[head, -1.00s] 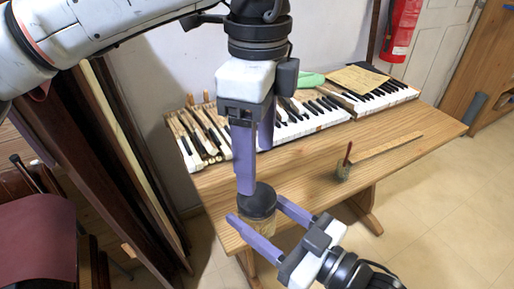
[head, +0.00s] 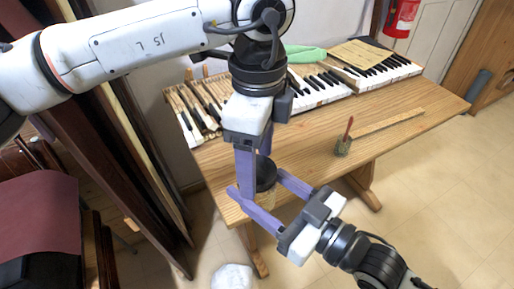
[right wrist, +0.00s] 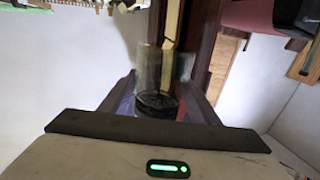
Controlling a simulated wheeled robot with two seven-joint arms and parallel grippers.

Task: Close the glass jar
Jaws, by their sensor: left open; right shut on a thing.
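The glass jar (head: 268,199) with a dark round lid (head: 266,174) stands upright in the head view, between the fingers of my right gripper (head: 257,182). My right gripper is shut on the jar. The jar (right wrist: 165,70) and its dark lid (right wrist: 157,103) also show between the fingers in the right wrist view. My left gripper (head: 256,176) is open and points down at the lid, its fingers around or beside it. The near left finger hides part of the lid and jar. I cannot tell if the lid is fully seated.
The wooden table (head: 300,150) lies behind the jar. It bears piano keys (head: 325,90), loose key pieces (head: 195,110), a small glass with a red-handled tool (head: 344,146) and a wooden strip (head: 388,124). A maroon chair (head: 40,215) and dark panels (head: 135,160) stand at the left.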

